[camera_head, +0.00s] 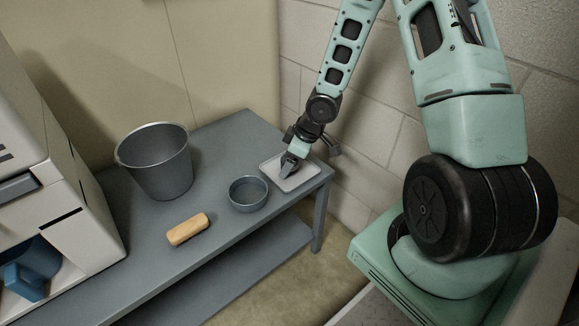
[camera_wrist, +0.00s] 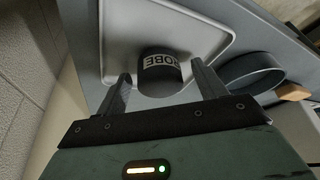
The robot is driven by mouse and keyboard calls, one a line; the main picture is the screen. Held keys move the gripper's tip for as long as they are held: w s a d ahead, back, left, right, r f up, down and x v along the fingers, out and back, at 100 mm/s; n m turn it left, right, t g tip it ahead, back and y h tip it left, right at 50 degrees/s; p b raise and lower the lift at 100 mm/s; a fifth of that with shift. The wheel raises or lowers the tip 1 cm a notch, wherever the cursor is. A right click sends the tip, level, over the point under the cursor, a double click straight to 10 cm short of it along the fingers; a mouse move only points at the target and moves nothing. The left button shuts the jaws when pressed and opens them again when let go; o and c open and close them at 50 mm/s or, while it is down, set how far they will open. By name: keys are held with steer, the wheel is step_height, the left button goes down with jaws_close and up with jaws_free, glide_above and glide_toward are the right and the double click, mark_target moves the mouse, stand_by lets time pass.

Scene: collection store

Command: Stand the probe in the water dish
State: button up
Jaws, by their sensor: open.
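The probe (camera_wrist: 159,72) is a dark grey rounded piece with a white label reading "OBE" in the wrist view. It is on the light grey tray (camera_head: 297,181), which also shows in the wrist view (camera_wrist: 222,32). My gripper (camera_head: 291,165) is over the tray; in the wrist view (camera_wrist: 160,84) its two fingers are apart, one on each side of the probe. I cannot tell whether they touch it. A round grey dish (camera_head: 249,207) stands left of the tray and also shows in the wrist view (camera_wrist: 235,75). Its contents are unclear.
A grey metal bucket (camera_head: 160,170) stands behind and left of the dish. A tan wooden block (camera_head: 188,229) lies on the bench (camera_head: 150,254) in front. A white cabinet (camera_head: 75,200) stands at the left, and a block wall (camera_head: 365,130) is close behind my arm.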

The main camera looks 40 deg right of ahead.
steer(key=c, duration=1.2)
steer(key=shift+o, duration=0.2)
steer(key=shift+r, duration=0.1)
